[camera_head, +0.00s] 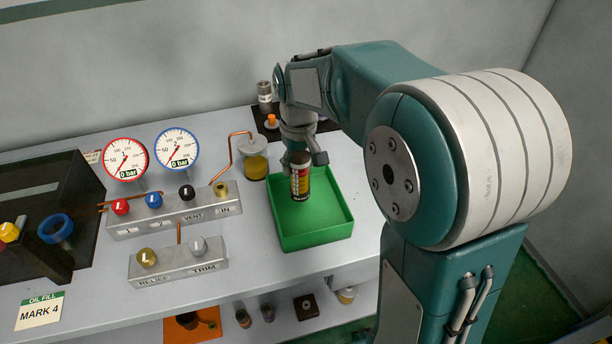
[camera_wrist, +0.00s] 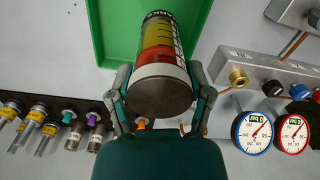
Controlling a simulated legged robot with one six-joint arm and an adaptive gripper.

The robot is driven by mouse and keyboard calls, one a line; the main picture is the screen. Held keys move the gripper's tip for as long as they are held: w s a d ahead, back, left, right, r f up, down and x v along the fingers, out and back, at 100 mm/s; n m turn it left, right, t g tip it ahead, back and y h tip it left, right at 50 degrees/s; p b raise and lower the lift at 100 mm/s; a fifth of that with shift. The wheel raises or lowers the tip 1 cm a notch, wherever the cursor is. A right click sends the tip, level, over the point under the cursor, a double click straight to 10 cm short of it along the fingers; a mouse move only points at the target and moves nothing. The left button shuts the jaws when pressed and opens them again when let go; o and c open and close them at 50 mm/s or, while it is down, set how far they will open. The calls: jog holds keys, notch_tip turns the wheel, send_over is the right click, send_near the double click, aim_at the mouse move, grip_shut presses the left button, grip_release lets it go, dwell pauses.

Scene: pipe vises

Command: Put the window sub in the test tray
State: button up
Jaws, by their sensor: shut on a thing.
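The window sub (camera_head: 300,180) is a short cylinder with a red and yellow marked band and dark metal ends. It stands roughly upright over the green test tray (camera_head: 318,240). My gripper (camera_head: 304,158) is shut on its upper end from above. In the wrist view, my gripper's fingers (camera_wrist: 160,100) hold both sides of the window sub (camera_wrist: 160,62), with the green tray (camera_wrist: 100,35) behind it. I cannot tell whether the sub's lower end touches the tray floor. No other thing shows in the tray.
A manifold with knobs (camera_head: 175,208) and two round gauges (camera_head: 126,159) stands left of the tray. A yellow-based cup (camera_head: 256,168) with a copper pipe is close to the tray's back left corner. A rack of several fittings (camera_wrist: 60,118) shows in the wrist view.

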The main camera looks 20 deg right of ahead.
aim_at(307, 177)
jog(key=shift+w+d+f, duration=0.2)
jog(key=shift+d+f, duration=0.35)
jog(key=shift+f, duration=0.1)
jog(key=f, duration=0.3)
jog(key=shift+w+d+f, duration=0.1)
jog(key=shift+w+d, duration=0.05)
jog(key=shift+d, duration=0.25)
jog(key=shift+f, duration=0.35)
jog(key=shift+f, duration=0.1)
jog(key=o, duration=1.3)
